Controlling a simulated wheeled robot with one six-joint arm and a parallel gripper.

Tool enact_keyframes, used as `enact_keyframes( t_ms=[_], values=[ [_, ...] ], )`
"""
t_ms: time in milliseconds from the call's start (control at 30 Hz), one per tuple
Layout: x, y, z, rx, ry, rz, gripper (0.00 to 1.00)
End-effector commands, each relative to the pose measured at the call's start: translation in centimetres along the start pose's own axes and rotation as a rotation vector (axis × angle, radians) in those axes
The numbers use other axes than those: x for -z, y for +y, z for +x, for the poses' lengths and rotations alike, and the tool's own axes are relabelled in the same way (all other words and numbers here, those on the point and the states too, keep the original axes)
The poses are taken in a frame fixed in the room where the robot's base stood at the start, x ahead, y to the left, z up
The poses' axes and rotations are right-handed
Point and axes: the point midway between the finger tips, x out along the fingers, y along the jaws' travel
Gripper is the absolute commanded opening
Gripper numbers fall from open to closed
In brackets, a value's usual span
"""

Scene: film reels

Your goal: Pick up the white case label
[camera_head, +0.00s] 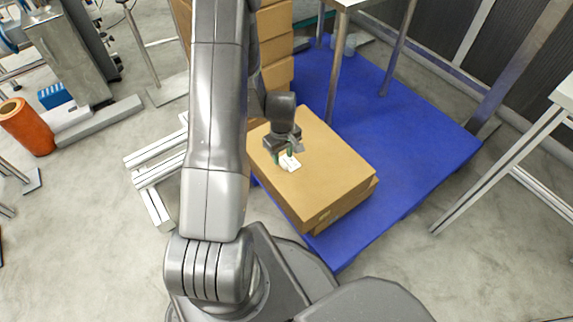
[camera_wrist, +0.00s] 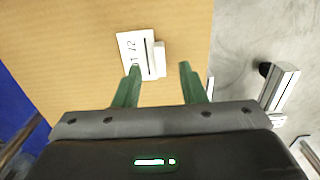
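The white case label (camera_head: 290,163) lies on top of a brown cardboard box (camera_head: 335,170) in the head view. In the wrist view the label (camera_wrist: 131,50) shows dark printed marks and a raised strip along its right side. My gripper (camera_head: 284,156) is just above the box top, close to the label. Whether the fingers touch the box cannot be told.
The box stands on a blue platform (camera_head: 420,130), with another box beneath it. Stacked cartons (camera_head: 276,50) stand behind. Metal profiles (camera_head: 158,170) lie on the floor at the left. A metal-legged table (camera_head: 335,70) stands over the platform. Concrete floor (camera_head: 90,220) is open at the lower left.

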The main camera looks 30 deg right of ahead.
Motion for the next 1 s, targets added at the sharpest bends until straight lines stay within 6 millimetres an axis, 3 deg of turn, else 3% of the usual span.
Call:
enact_keyframes(
  t_ms=[33,133,400,600,867,1000],
  values=[
    [-0.1,0.0,1.4,0.001,-0.002,0.000,0.37],
    [-0.1,-0.1,2.6,0.002,-0.002,0.000,0.37],
    [-0.1,0.0,2.8,0.000,0.000,0.000,0.37],
    [-0.1,0.0,2.8,0.000,0.000,0.000,0.00],
    [-0.1,0.0,2.8,0.000,0.000,0.000,0.00],
    [0.0,0.0,1.8,-0.001,0.001,0.000,0.00]
  ],
)
